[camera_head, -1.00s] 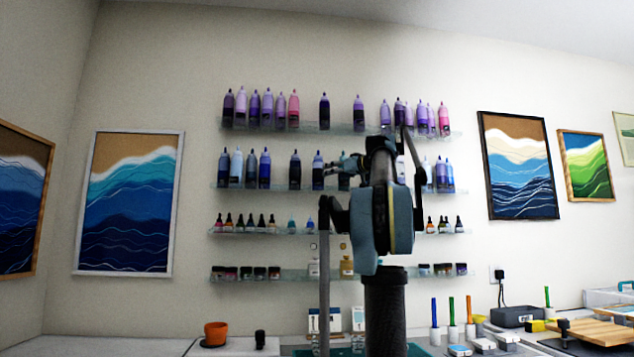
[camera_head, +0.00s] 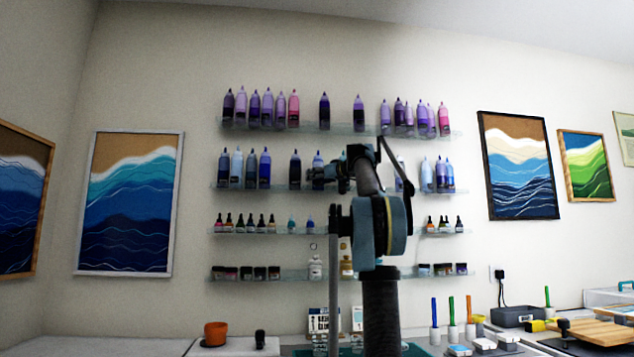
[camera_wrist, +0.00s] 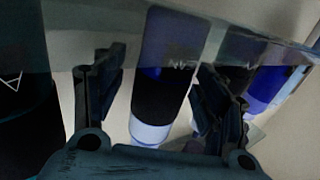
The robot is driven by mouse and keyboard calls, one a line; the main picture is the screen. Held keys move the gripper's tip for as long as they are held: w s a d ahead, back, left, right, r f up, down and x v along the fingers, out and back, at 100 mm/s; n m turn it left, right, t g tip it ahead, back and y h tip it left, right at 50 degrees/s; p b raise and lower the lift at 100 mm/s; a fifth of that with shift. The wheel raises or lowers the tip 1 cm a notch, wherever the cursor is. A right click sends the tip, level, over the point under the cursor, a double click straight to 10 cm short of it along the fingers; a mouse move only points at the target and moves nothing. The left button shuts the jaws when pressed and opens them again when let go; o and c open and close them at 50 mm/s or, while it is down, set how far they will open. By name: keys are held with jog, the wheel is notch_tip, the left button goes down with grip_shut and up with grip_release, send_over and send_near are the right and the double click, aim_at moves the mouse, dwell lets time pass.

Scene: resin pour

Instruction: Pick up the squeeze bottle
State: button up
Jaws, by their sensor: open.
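A squeeze bottle (camera_wrist: 160,85) with a dark and blue body and a pale end stands between the two fingers of my gripper (camera_wrist: 160,68) in the wrist view. The fingers are open, one on each side of it; I cannot tell whether either touches it. In the head view my gripper (camera_head: 317,176) is at the second shelf from the top, in front of a blue bottle (camera_head: 318,158) that it partly hides. A darker bottle (camera_head: 295,168) stands just to the left. Which of these is the one between the fingers is not clear.
Glass shelves (camera_head: 270,190) hold rows of bottles close together. In the wrist view a dark bottle (camera_wrist: 25,100) is left of the fingers and a blue one (camera_wrist: 265,88) right. A shelf edge (camera_wrist: 100,30) crosses above. Small jars stand on lower shelves.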

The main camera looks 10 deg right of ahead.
aim_at(320, 159)
jog(key=shift+w+a, duration=0.15)
jog(key=shift+w, duration=0.05)
jog(key=c, duration=1.3)
jog(key=shift+s+r, duration=0.2)
jog(key=shift+r, duration=3.25)
jog(key=shift+s+r, duration=0.1)
jog(key=shift+s, duration=0.4)
jog(key=s, duration=1.8)
jog(key=shift+s, duration=0.35)
